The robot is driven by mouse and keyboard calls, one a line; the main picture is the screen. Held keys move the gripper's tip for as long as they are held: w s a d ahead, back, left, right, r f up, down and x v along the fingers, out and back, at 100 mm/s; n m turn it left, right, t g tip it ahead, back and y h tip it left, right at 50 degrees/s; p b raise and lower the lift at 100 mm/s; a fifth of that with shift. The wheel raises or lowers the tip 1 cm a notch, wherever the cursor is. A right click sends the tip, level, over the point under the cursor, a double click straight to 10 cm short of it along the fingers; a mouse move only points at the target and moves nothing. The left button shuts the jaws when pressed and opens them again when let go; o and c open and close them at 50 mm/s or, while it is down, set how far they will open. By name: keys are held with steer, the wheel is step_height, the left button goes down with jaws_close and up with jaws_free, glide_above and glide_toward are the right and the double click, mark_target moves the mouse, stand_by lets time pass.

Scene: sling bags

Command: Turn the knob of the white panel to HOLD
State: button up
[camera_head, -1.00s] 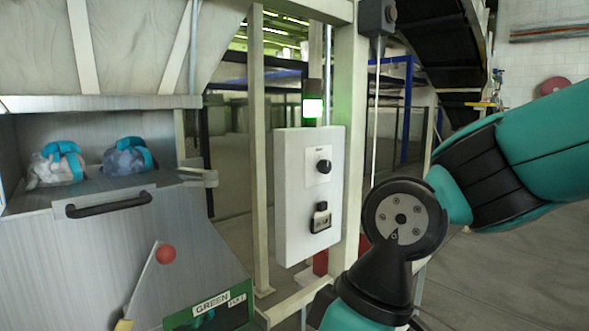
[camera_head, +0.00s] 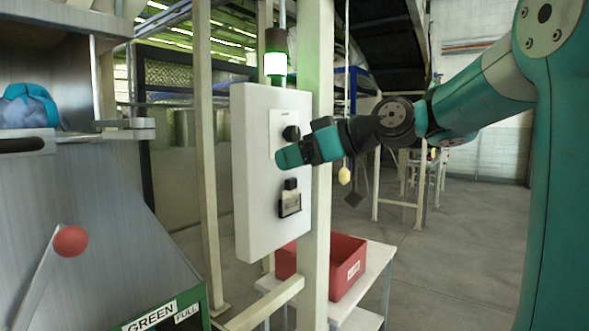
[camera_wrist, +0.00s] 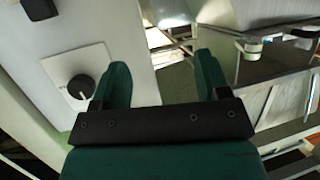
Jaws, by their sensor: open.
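The white panel (camera_head: 250,215) stands on a cream post. Its black knob (camera_head: 291,133) sits on a paler square plate high on the panel's face; the plate's lettering is too small to read. My gripper (camera_head: 283,157) is in front of the panel, just below the knob in the head view. In the wrist view my gripper (camera_wrist: 162,76) is open, with nothing between its green fingers. There the knob (camera_wrist: 81,87) shows just left of the left finger, outside the jaws. I cannot tell whether they touch.
A black-and-grey fitting (camera_head: 290,200) sticks out lower on the panel. A lit green lamp (camera_head: 275,62) is above it. A red bin (camera_head: 340,262) stands on a low table behind the post. A metal hopper with a red-ball lever (camera_head: 70,241) is at left.

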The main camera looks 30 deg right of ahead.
mark_target(297, 135)
steer(key=s+d+r+t+h+b, duration=0.1)
steer(key=d+r+t+b, duration=0.15)
steer(key=d, duration=0.45)
steer(key=s+d+r+t+b, duration=0.1)
steer(key=s+d+t, duration=0.15)
steer(key=d, duration=0.55)
steer(key=p+x, duration=1.7)
steer(key=p, duration=0.3)
steer(key=shift+w+a+f, duration=0.15)
steer(key=shift+w+f, duration=0.1)
steer(key=shift+w, duration=0.3)
steer(key=shift+c, duration=0.5)
steer(key=c, duration=0.8)
steer(key=shift+c, duration=0.2)
